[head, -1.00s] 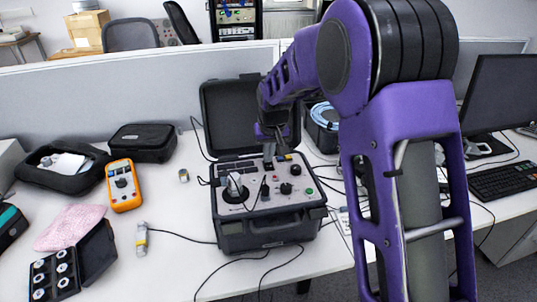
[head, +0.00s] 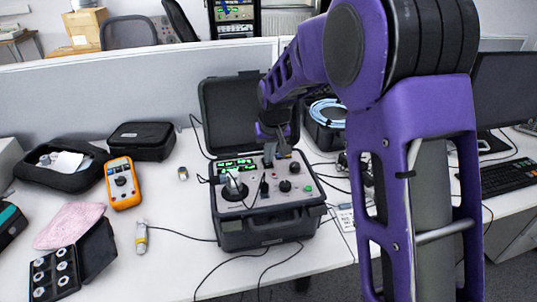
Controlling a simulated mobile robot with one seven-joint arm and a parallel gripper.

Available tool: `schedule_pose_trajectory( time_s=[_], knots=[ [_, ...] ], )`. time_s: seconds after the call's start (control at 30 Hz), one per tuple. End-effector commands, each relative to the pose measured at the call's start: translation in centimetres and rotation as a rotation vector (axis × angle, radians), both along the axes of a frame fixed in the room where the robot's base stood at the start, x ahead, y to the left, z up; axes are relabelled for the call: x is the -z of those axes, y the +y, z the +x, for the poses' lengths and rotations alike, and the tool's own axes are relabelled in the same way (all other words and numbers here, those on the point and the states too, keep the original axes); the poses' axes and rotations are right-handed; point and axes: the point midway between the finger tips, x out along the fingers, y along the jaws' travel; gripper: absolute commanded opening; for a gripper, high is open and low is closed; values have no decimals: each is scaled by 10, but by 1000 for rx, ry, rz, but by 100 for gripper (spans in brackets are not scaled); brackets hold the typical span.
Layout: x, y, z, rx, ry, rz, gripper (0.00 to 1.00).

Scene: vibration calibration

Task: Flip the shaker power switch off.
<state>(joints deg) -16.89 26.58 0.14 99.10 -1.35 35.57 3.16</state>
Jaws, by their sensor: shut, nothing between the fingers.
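The shaker unit (head: 272,236) is a black case standing open on the white desk, with its lid (head: 228,112) raised behind. Its grey panel (head: 285,202) carries black knobs, a green button (head: 308,188), a silver cylinder on a round black base (head: 234,186) and green-lit displays (head: 236,165). My gripper (head: 281,152) is shut and empty, low over the rear right part of the panel, right of the displays. I cannot tell whether it touches the panel. The power switch cannot be made out for certain; the gripper may hide it.
An orange multimeter (head: 122,183), a black pouch (head: 141,141) and a case of round parts (head: 85,262) lie to the left. Cables run across the desk in front of the shaker. A monitor (head: 503,95) and keyboard (head: 497,176) stand to the right.

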Motion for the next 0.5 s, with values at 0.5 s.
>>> schedule_pose_trajectory(
  time_s=[0.5],
  knots=[
    [-108, -9, -23, 1, -12, 3, 0]
  ],
)
